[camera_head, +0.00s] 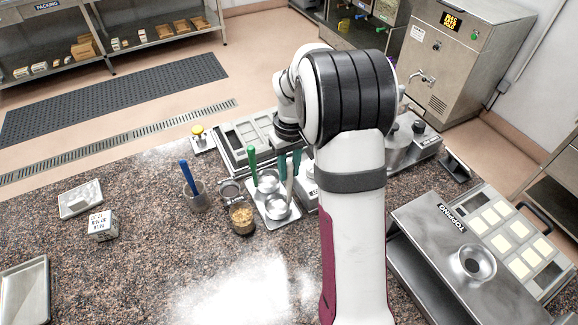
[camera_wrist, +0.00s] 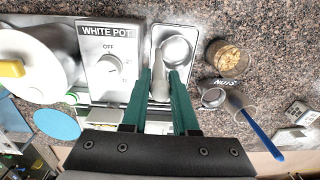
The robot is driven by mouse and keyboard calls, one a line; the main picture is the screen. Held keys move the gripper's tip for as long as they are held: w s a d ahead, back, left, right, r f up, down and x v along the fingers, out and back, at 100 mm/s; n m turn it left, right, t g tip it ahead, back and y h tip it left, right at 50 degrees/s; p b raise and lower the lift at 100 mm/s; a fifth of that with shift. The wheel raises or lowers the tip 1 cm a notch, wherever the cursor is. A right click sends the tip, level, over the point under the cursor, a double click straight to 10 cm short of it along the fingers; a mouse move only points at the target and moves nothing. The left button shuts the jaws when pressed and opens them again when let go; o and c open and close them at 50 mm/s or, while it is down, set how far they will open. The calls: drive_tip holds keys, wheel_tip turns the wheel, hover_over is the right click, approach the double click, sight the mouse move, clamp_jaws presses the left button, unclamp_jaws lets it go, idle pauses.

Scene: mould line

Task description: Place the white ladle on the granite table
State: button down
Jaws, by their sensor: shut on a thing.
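The white ladle (camera_head: 289,187) stands in a small metal tray (camera_head: 262,216), its pale handle leaning up and its bowl low in the tray. In the wrist view its bowl (camera_wrist: 175,50) shows over the tray (camera_wrist: 198,32). My gripper (camera_head: 290,160) has teal fingers on either side of the handle and is shut on it; the wrist view shows my gripper (camera_wrist: 162,78) from above. I cannot tell whether the bowl touches the tray. The granite table (camera_head: 130,260) spreads bare to the front left.
A green-handled ladle (camera_head: 252,160) shares the tray. Left of it are a glass jar of golden bits (camera_head: 242,219), a small metal cup (camera_head: 230,191) and a pot with a blue-handled tool (camera_head: 194,196). The WHITE POT control box (camera_wrist: 108,60) adjoins the tray. A topping station (camera_head: 435,225) stands right.

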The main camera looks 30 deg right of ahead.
drive_tip(key=c, duration=0.6)
unclamp_jaws()
wheel_tip(320, 180, up, 16)
drive_tip(key=shift+d, duration=0.2)
